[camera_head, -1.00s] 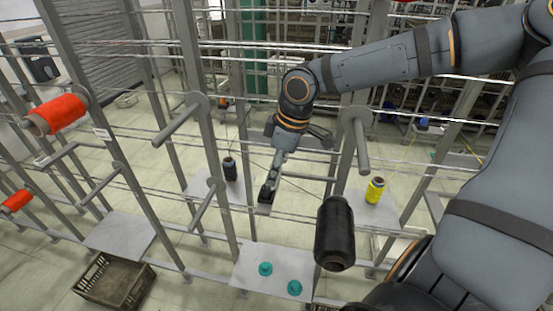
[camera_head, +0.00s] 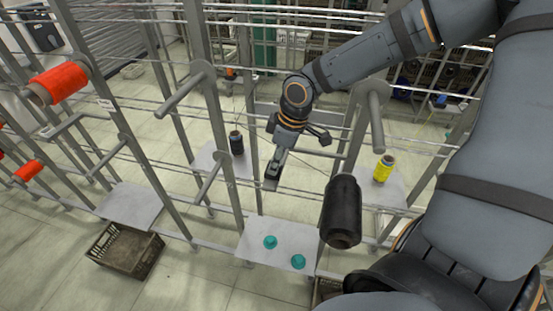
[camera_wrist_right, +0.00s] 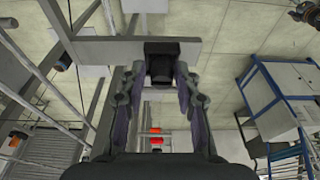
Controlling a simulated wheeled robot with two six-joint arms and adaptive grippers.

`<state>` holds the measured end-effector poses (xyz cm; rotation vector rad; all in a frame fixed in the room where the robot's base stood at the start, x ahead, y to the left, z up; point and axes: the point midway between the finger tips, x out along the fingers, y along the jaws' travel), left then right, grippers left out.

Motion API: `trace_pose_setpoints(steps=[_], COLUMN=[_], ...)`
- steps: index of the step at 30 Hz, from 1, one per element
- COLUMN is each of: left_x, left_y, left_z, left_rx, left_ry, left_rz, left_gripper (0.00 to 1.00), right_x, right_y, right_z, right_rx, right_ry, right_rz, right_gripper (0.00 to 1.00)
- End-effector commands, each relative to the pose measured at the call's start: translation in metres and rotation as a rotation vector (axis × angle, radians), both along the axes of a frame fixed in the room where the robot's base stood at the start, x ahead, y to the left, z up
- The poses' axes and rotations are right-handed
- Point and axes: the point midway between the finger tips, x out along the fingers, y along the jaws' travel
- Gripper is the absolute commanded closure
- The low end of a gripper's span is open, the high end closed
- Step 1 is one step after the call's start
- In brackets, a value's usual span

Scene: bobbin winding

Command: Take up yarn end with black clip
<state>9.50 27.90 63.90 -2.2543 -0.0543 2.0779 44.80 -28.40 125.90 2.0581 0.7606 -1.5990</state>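My right gripper (camera_head: 272,180) hangs in front of the grey rack, pointing down. In the right wrist view its two fingers (camera_wrist_right: 162,82) close on a small black block, which appears to be the black clip (camera_wrist_right: 162,63). The clip also shows as a dark tip at the gripper's end in the head view (camera_head: 271,185). A large black yarn spool (camera_head: 341,212) is on the rack to the right of the gripper, and a smaller dark spool (camera_head: 236,142) stands to its left. A thin line near the gripper may be yarn; its end is not clear. My left gripper is out of view.
Rack posts and pegs (camera_head: 187,95) surround the gripper. A white shelf plate (camera_head: 250,255) with two teal pieces (camera_head: 270,242) lies below. A yellow spool (camera_head: 384,168), orange spools (camera_head: 58,83) and a brown crate (camera_head: 125,250) stand around.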

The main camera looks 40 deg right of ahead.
Motion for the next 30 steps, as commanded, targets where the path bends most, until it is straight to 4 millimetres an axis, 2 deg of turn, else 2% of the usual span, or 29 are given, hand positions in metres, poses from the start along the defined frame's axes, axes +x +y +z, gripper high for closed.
trace_pose_setpoints(steps=[1,6,10,14,19,30], left_x=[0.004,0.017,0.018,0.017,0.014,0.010], left_y=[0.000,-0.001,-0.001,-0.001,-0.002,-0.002], left_z=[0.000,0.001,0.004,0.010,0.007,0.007], left_rx=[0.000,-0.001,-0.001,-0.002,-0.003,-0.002], left_ry=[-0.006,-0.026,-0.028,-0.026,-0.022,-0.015], left_rz=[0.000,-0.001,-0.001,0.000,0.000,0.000], left_gripper=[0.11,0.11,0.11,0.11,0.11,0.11], right_x=[0.000,0.000,0.001,0.001,0.000,0.000], right_y=[0.000,0.000,0.000,0.000,0.000,0.000], right_z=[0.000,0.000,0.006,0.025,0.042,0.045], right_rx=[0.000,0.000,0.001,0.000,-0.001,0.000], right_ry=[0.000,0.000,-0.002,-0.004,-0.002,0.000], right_rz=[0.000,0.000,0.000,-0.001,-0.001,0.000], right_gripper=[0.79,1.00,1.00,1.00,1.00,1.00])
